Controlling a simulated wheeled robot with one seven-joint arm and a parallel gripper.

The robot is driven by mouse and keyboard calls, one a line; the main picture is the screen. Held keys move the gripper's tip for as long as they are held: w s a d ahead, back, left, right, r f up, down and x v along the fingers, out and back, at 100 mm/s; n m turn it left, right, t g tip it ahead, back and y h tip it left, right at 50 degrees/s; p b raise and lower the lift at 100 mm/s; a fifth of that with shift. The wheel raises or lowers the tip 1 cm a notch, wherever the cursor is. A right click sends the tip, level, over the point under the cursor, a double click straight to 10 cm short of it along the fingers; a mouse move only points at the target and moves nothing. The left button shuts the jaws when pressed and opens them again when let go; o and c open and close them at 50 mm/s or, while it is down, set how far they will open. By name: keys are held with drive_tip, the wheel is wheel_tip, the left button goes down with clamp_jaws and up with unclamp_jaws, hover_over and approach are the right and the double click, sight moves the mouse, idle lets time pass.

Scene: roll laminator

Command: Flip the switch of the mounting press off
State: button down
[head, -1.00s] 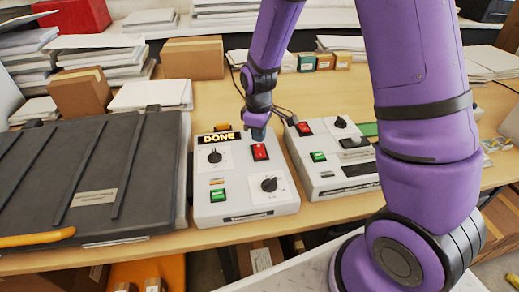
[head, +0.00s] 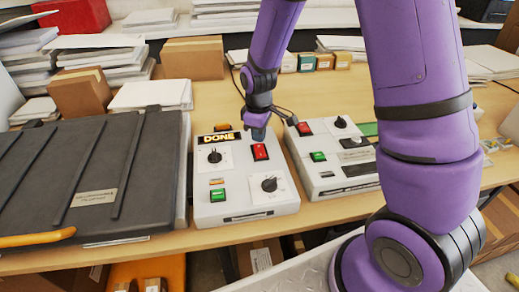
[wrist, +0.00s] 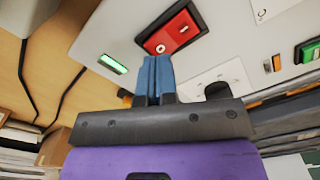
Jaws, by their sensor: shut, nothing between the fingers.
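The mounting press control box (head: 238,208) is light grey and stands on the wooden table, right of a dark flat press lid (head: 75,175). Its red rocker switch (head: 260,152) is at the upper right of the box, and shows large in the wrist view (wrist: 172,32) with white marks, in a black frame. My gripper (head: 258,134) is just behind the switch. In the wrist view its blue fingers (wrist: 153,62) are shut together and empty, tips close to the switch's near edge. I cannot tell whether they touch it.
The box also has a lit "DONE" display (head: 219,139), a green switch (head: 218,195) and two black dials. A second grey control box (head: 335,175) with its own red switch (head: 304,128) stands close on the right. Cardboard boxes (head: 193,58) and paper stacks stand behind.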

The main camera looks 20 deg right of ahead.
sight(259, 146)
drive_tip(key=shift+f, duration=1.3)
idle(0.9)
drive_tip(key=shift+r, duration=3.5)
